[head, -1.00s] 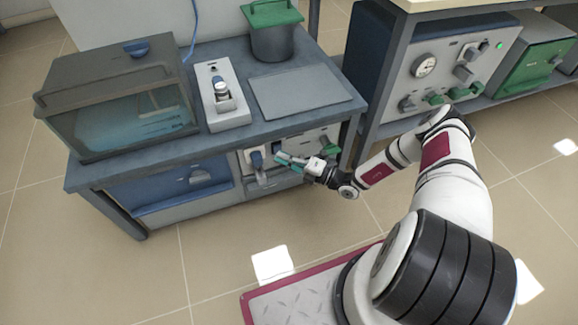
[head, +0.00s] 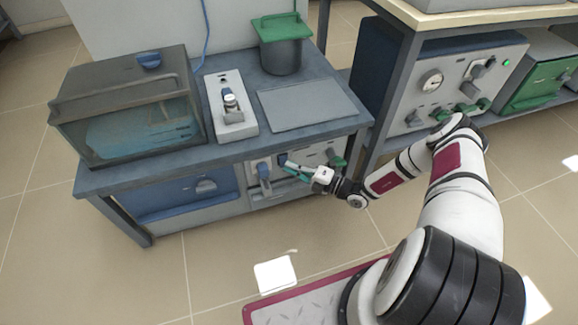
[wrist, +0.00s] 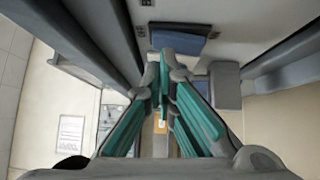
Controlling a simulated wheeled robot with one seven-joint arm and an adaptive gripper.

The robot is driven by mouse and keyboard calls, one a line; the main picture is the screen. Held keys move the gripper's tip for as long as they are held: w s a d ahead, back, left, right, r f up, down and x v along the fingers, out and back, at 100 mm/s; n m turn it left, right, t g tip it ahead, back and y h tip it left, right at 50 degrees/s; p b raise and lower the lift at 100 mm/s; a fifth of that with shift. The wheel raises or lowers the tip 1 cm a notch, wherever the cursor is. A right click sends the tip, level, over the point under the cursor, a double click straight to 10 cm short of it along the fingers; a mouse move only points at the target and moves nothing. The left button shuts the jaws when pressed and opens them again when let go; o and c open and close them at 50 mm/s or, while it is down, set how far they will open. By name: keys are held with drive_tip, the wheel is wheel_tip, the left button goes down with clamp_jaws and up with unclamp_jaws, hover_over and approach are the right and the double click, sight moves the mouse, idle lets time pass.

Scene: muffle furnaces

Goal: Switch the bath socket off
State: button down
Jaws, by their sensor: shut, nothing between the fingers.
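A pale panel (head: 256,199) sits under the front of the grey table and carries blue and green fittings. One blue fitting (head: 263,171) is on its left part; I cannot tell whether it is a plug or a switch. My gripper (head: 285,163) is shut and empty in front of this panel, just right of that blue fitting. In the wrist view the teal fingers (wrist: 163,72) are together, and a blue block (wrist: 184,39) on the pale surface lies just beyond their tips. Contact cannot be told. The switch position is not clear. The glass bath (head: 140,130) with water stands on the table.
A white block with a knob-like fitting (head: 228,122), a flat grey plate (head: 305,108) and a green-lidded pot (head: 280,55) are on the tabletop (head: 200,150). A table leg stands right of the panel.

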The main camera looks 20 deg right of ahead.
drive_tip(key=v, duration=1)
drive_tip(key=shift+s+d, duration=0.15)
drive_tip(key=shift+s, duration=0.1)
